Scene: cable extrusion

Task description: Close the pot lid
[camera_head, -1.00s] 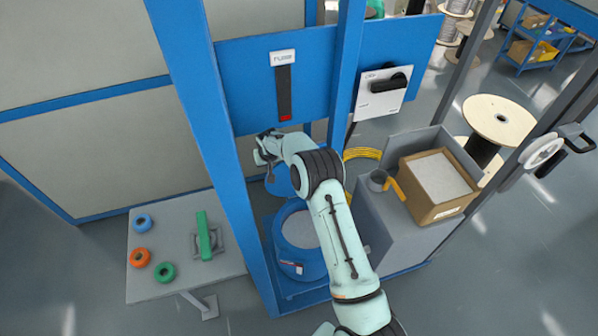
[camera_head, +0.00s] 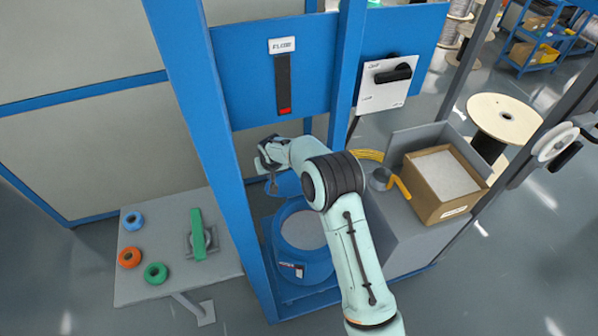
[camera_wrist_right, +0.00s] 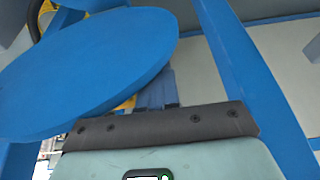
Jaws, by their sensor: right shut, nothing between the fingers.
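The blue pot (camera_head: 302,262) stands inside the blue frame with its top open, showing a pale grey surface inside. Its round blue lid (camera_head: 288,184) is raised at the pot's far side, partly hidden by my right arm. The lid fills the upper left of the right wrist view (camera_wrist_right: 90,70), tilted and close to the gripper. My right gripper (camera_head: 270,181) is shut and empty at the lid's left edge; I cannot tell whether it touches the lid. My left gripper is not in view.
Blue frame posts (camera_head: 222,160) rise left and right of the pot. A grey table (camera_head: 150,293) with coloured rings and a green-handled tool stands at the left. A grey cabinet (camera_head: 400,245) carrying a cardboard box (camera_head: 440,208) stands at the right.

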